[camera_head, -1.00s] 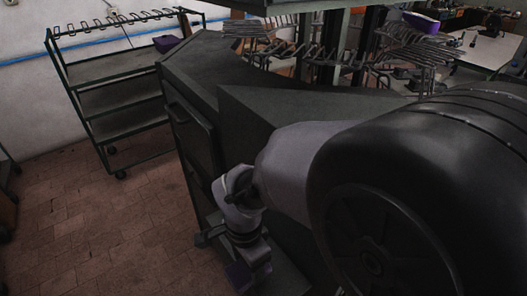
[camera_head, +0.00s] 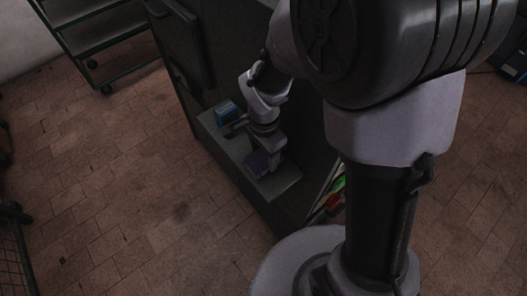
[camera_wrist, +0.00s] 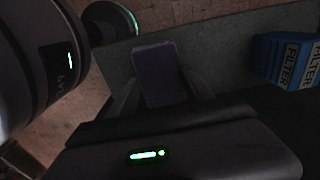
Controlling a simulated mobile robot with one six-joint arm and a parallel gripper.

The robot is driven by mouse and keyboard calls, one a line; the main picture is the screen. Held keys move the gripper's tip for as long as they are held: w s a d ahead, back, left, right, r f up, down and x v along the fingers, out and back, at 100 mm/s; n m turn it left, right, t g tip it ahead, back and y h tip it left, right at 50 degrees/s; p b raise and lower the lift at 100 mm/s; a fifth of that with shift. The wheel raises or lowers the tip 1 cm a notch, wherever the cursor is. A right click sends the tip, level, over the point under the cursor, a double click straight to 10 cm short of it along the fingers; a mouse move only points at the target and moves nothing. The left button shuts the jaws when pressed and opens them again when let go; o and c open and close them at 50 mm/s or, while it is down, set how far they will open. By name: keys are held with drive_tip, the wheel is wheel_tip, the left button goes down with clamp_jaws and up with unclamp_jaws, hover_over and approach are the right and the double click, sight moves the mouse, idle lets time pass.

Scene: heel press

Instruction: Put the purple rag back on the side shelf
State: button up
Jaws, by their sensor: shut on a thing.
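The purple rag (camera_head: 257,163) hangs at the end of my gripper (camera_head: 262,154), over the low side shelf (camera_head: 284,182) of the dark machine. In the wrist view the rag (camera_wrist: 158,66) is a dark purple block shape between my two fingers (camera_wrist: 162,92), which are shut on it. The grey shelf surface (camera_wrist: 216,62) spreads behind and around it. I cannot tell whether the rag's lower end touches the shelf.
A blue filter box (camera_head: 227,112) stands on the shelf's far end; it is at the right in the wrist view (camera_wrist: 290,58). Red and green items (camera_head: 333,195) sit at the machine's right side. A rack (camera_head: 95,35) stands upper left. Floor left of the shelf is clear.

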drive_tip(key=o, duration=1.2)
wheel_tip(320, 180, up, 12)
drive_tip(key=p, duration=0.3)
wheel_tip(320, 180, up, 10)
drive_tip(key=n+t+y, duration=0.1)
drive_tip(key=n+t, duration=0.2)
hover_over(264, 157)
drive_tip(key=s+d, duration=0.5)
drive_tip(key=s, duration=0.1)
drive_tip(key=s+r+n+t, duration=0.1)
drive_tip(key=s+d+r+n+t, duration=0.1)
drive_tip(key=s, duration=0.1)
drive_tip(key=s+r+n+y, duration=0.1)
drive_tip(key=s, duration=0.1)
drive_tip(key=shift+s+d+n+t, duration=0.15)
drive_tip(key=shift+d+n+t, duration=0.15)
drive_tip(key=shift+n+t, duration=0.1)
